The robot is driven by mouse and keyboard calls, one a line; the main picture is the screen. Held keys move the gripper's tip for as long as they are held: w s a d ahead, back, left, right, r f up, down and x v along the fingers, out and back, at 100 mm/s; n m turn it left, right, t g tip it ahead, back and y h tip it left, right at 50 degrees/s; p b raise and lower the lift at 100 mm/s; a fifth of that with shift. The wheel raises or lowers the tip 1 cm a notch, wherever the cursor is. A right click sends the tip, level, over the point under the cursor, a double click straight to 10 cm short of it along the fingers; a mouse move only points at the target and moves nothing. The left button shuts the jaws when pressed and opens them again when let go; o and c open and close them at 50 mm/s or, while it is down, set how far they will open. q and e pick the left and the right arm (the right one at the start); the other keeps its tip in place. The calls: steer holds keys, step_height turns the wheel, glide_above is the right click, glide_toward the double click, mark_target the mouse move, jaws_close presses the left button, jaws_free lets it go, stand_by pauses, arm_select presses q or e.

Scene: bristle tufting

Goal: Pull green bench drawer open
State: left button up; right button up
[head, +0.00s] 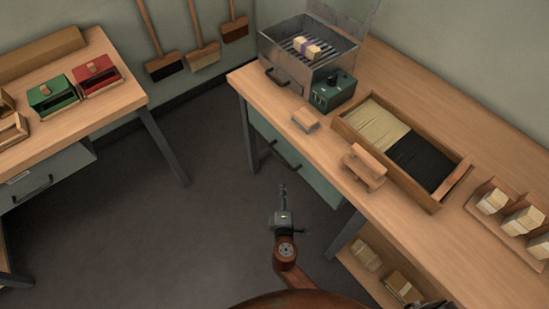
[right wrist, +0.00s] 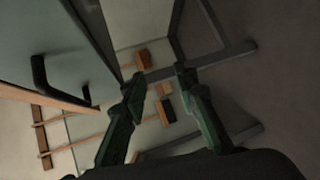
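My left gripper is out of view.
The right bench top (head: 375,205) carries a metal box (head: 290,72), a dark green unit (head: 333,92) and a wooden tray (head: 433,204). Another bench (head: 125,98) stands at left. Brushes (head: 204,55) hang on the wall. The floor (head: 200,235) between benches is clear.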

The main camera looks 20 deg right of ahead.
mark_target(281, 158)
step_height(281, 158, up, 11)
steer(key=a+t+h+b, duration=0.2)
steer(key=t+h+b, duration=0.15)
steer(key=b, duration=0.25)
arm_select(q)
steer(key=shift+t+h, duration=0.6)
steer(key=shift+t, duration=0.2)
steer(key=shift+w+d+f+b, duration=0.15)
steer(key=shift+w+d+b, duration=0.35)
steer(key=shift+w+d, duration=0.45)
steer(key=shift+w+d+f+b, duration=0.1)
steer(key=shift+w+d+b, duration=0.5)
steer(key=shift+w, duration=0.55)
arm_select(e)
steer(key=shift+r+x, duration=0.1)
steer(key=shift+x, duration=2.05)
steer(key=shift+r+x, duration=0.15)
steer(key=shift+x, duration=1.95)
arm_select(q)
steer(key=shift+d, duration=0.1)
arm_select(e)
steer(key=shift+a, duration=0.1)
steer(key=shift+c, duration=0.4)
jaws_close()
